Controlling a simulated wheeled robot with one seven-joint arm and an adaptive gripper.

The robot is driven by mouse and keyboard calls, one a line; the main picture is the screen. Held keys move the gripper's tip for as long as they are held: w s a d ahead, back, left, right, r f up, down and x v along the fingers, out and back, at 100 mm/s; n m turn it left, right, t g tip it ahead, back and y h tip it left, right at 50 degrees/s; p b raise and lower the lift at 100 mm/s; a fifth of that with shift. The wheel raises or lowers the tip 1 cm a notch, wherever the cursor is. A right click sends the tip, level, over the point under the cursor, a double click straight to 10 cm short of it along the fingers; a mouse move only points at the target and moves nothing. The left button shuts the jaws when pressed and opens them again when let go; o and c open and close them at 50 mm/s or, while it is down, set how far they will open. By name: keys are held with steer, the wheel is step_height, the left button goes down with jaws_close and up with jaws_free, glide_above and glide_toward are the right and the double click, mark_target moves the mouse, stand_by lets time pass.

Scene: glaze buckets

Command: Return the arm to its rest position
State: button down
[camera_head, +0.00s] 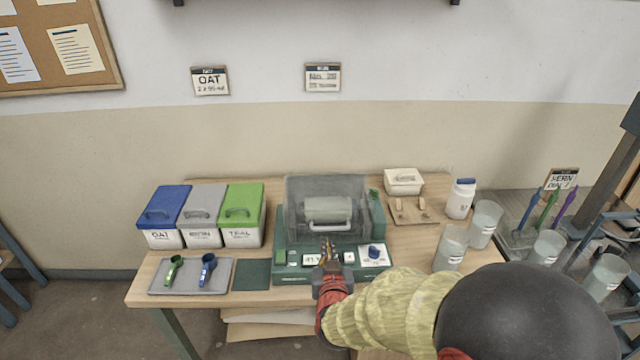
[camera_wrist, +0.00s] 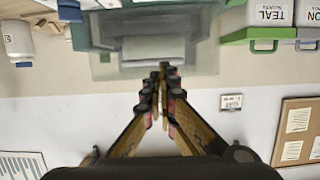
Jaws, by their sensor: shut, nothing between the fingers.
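My gripper (camera_head: 327,247) is shut and empty. In the head view its fingertips are in front of the green machine (camera_head: 280,268), over its front panel and close to its clear hood. In the wrist view the gripper (camera_wrist: 163,72) shows its fingertips together, with the hood (camera_wrist: 152,48) beyond them. I cannot tell whether the fingertips touch the machine. My arm reaches in from the lower right and hides part of the table's front edge.
Buckets with blue (camera_head: 164,206), grey (camera_head: 204,202) and green (camera_head: 242,203) lids stand left on the table. A tray (camera_head: 220,283) holds two scoops. Clear cups (camera_head: 451,248), a white jar (camera_head: 460,199) and a white box (camera_head: 403,181) stand right. The space above the table is open.

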steer(key=s+a+f+g+y, duration=0.1)
steer(key=s+a+f+g, duration=0.25)
steer(key=f, duration=0.45)
steer(key=s+n+g+y, duration=0.2)
steer(key=s+g, duration=0.4)
steer(key=s, duration=0.6)
steer(key=s+d+r+m+h, duration=0.1)
steer(key=s+d+r, duration=0.6)
steer(key=r, duration=0.3)
steer(key=s+d+r+h, duration=0.2)
steer(key=s+d+r, duration=0.6)
steer(key=d+r, duration=0.2)
steer(key=shift+d+r+m, duration=0.3)
steer(key=shift+r+m, duration=0.05)
steer(key=shift+m, duration=0.05)
steer(key=c, duration=2.6)
jaws_free()
steer(key=shift+s, duration=0.1)
